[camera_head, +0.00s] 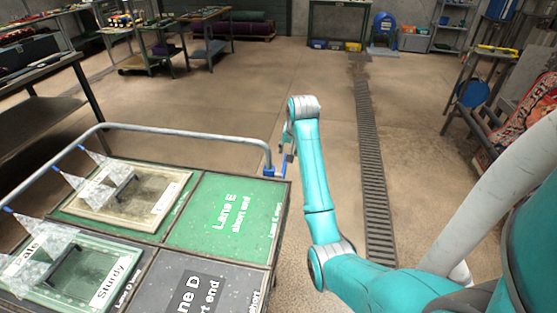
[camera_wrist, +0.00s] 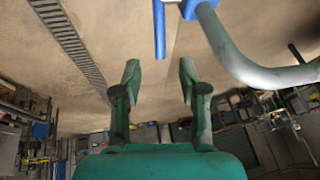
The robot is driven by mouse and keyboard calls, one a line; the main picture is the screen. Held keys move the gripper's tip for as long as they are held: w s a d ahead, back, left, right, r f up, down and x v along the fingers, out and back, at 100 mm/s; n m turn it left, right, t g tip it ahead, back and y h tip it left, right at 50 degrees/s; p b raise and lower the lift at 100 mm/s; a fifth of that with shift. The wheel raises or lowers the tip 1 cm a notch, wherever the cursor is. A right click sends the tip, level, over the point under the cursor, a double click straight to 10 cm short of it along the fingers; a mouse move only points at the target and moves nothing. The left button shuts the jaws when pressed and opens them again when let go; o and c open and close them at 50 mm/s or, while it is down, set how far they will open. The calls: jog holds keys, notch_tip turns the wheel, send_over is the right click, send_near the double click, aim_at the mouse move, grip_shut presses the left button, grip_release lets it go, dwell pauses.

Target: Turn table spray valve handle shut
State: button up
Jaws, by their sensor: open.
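The spray pipe (camera_head: 180,132) is a grey tube that runs along the table's far side and bends down at its right end. A blue valve (camera_head: 268,171) sits at that end, and its blue handle (camera_head: 287,163) sticks out to the right. In the wrist view the handle (camera_wrist: 160,28) is a straight blue bar beside the blue valve body (camera_wrist: 194,8). My gripper (camera_wrist: 158,75) is open and empty. The handle's end appears just beyond the gap between the fingertips, apart from both fingers. In the head view my gripper (camera_head: 283,147) is small and partly hidden by my arm.
The spray table (camera_head: 232,215) has green and dark lettered panels with framed rug pieces. Pale spray fans (camera_head: 98,160) come from blue nozzles. A floor drain grate (camera_head: 370,160) runs behind my arm. Workbenches (camera_head: 45,80) stand left, a shelf with rugs (camera_head: 500,110) right. Middle floor is clear.

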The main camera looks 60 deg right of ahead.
jog(key=x, duration=1)
jog(key=shift+w+f, duration=0.1)
grip_shut()
